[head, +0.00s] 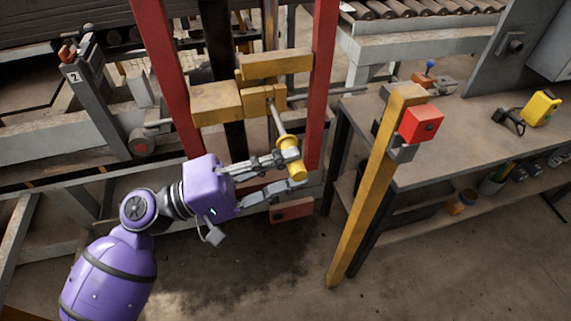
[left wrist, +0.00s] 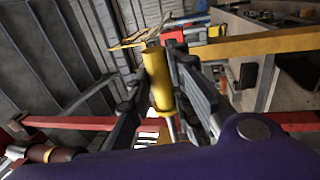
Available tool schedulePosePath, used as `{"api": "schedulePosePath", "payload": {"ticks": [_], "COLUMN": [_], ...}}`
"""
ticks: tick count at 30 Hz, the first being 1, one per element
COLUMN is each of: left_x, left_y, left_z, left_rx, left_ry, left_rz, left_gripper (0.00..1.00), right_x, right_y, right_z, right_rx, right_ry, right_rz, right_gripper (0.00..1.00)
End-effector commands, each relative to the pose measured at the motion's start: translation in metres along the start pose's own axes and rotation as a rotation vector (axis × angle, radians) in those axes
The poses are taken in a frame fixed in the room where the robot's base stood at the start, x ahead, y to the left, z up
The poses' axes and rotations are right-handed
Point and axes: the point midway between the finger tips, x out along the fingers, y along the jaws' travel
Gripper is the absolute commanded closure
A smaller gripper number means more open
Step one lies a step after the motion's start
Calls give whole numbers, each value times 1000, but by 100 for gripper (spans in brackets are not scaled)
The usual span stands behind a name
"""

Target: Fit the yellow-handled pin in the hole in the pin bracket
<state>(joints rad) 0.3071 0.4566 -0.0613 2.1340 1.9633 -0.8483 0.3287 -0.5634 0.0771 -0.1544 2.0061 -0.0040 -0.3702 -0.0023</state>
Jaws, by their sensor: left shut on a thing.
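The yellow-handled pin (head: 291,158) is held in my left gripper (head: 297,168), whose fingers are shut on the yellow handle. Its grey metal shaft points up and back toward the yellow bracket (head: 257,103) between the two red posts. The shaft's far end meets the bracket's right side in the picture; I cannot tell whether it is in the hole. In the left wrist view the yellow handle (left wrist: 157,78) stands between the two dark fingers, with part of the shaft below it. The bracket's hole is not clearly visible. My right gripper is not in view.
Red posts (head: 321,85) stand on both sides of the bracket. A yellow post (head: 372,195) with a red button box (head: 421,123) stands to the right. Behind it is a workbench (head: 460,145) with a yellow container (head: 540,108). The floor at the front is clear.

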Motion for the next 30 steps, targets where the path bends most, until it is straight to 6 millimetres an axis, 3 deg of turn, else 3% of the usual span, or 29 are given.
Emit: {"api": "schedulePosePath", "payload": {"ticks": [30], "left_x": [-1], "left_y": [0], "left_z": [-3], "left_rx": [1], "left_ry": [0], "left_rz": [0], "left_gripper": [100], "right_x": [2], "right_y": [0], "right_z": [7], "right_rx": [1], "right_ry": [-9], "right_rz": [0], "right_gripper": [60]}}
